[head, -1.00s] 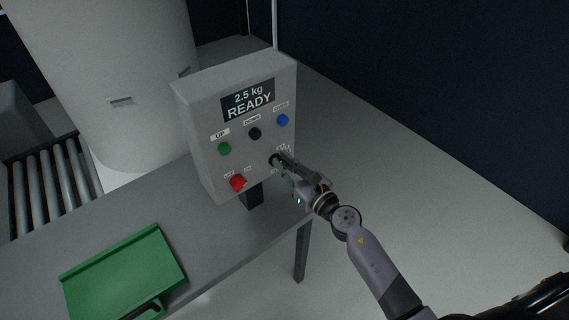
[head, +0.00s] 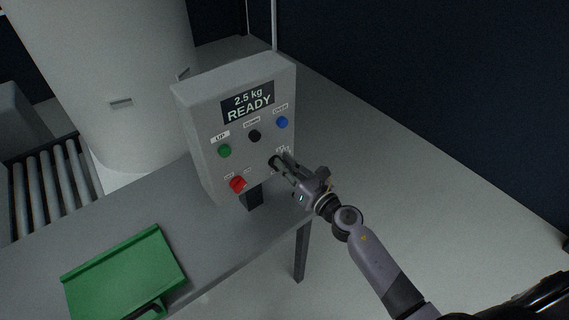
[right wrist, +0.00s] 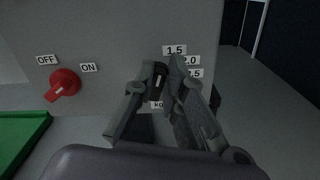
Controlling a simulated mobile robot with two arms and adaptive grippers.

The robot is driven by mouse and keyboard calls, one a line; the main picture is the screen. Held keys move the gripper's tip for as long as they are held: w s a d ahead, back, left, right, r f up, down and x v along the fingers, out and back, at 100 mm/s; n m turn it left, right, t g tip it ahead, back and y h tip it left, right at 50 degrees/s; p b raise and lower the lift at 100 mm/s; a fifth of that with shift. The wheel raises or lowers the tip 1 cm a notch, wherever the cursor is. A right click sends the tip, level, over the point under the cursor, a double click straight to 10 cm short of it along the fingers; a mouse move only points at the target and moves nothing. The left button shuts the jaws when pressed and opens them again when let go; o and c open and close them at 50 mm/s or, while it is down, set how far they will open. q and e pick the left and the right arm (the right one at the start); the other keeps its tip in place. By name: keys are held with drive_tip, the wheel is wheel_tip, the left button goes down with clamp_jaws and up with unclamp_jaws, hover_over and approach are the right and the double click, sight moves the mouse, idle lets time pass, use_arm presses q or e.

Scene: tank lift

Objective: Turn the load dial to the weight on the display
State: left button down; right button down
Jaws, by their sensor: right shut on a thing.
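The display (head: 248,102) on the grey control box reads "2.5 kg READY". The load dial (right wrist: 158,82) is a small black knob with a white mark, low on the right of the box face. In the right wrist view the labels 1.5, 2.0 and a partly hidden ".5" run down its right side. The mark looks close to upright, though the fingers hide part of the knob. My right gripper (head: 280,164) is shut on the load dial, one finger on each side. My left gripper is not in view.
The box (head: 203,125) also carries green, black and blue buttons and a red OFF/ON knob (head: 238,184). It stands on a grey table with a green tray (head: 125,272) at front left. A large pale tank (head: 115,60) and a roller conveyor (head: 40,190) are behind.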

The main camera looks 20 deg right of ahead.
drive_tip(key=m, duration=0.5)
drive_tip(key=d+m, duration=0.1)
drive_tip(key=m, duration=0.1)
drive_tip(key=shift+w+f+p, duration=0.15)
drive_tip(key=shift+f+p, duration=0.2)
drive_tip(key=shift+p, duration=0.05)
drive_tip(key=shift+d+f+m+p, duration=0.15)
drive_tip(key=shift+f+m, duration=0.15)
drive_tip(key=shift+m, duration=1.6)
drive_tip(key=shift+a+f+m+p, duration=0.15)
drive_tip(key=shift+f+m, duration=0.1)
drive_tip(key=shift+m, duration=1.65)
drive_tip(key=shift+d, duration=0.1)
drive_tip(key=c, duration=1.6)
unclamp_jaws()
drive_tip(key=shift+c, duration=0.2)
